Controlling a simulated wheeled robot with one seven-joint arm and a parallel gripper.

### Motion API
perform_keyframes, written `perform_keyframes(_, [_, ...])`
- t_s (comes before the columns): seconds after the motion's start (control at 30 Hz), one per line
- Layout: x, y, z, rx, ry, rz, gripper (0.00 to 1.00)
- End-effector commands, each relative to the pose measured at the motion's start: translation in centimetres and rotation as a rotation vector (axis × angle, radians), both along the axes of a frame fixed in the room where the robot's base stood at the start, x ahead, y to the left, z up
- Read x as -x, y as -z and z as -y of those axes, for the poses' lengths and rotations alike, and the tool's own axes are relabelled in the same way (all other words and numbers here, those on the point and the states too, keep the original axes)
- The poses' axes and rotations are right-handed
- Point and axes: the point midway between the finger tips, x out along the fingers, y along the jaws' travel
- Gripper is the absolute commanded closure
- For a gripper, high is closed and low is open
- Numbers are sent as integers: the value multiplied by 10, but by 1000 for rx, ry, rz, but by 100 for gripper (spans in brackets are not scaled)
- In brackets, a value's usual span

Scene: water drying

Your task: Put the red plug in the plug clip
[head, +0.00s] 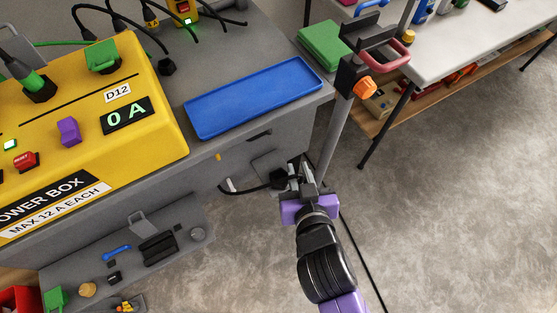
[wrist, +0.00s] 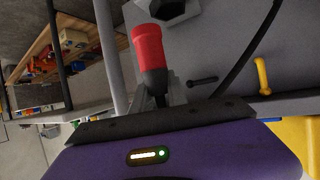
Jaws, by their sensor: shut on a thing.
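The red plug (wrist: 149,48) stands out beyond my gripper in the wrist view, with its red end up and its dark body between the fingers. My gripper (wrist: 155,98) is shut on that dark body. In the head view my gripper (head: 302,170) is low beside the grey bench's front right corner; I cannot make out the red there. A black hexagonal part (head: 278,178) is just left of the fingers, by a grey plate on the bench side; it also shows in the wrist view (wrist: 176,8). I cannot tell surely which part is the plug clip.
The grey bench carries a blue tray (head: 255,98) and a yellow power box (head: 150,80). A small yellow hook (wrist: 262,75) sticks out nearby. Open floor (head: 450,200) lies to the right.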

Motion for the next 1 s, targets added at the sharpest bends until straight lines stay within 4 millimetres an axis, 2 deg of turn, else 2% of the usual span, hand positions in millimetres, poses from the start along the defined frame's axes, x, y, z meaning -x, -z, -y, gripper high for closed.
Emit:
perform_keyframes(0.1, [-22,-1,-19,-2,-2,4,100])
perform_keyframes(0.37, [-63,0,-52,0,-1,2,100])
perform_keyframes(0.4, [-59,13,-50,3,0,-3,100])
perform_keyframes(0.47, [-59,22,-49,2,0,-5,100])
perform_keyframes(0.73, [-59,39,-49,1,1,-2,100])
perform_keyframes(0.9, [-58,64,-49,2,-1,-2,100])
perform_keyframes(1.0, [-61,72,-51,1,0,-1,100])
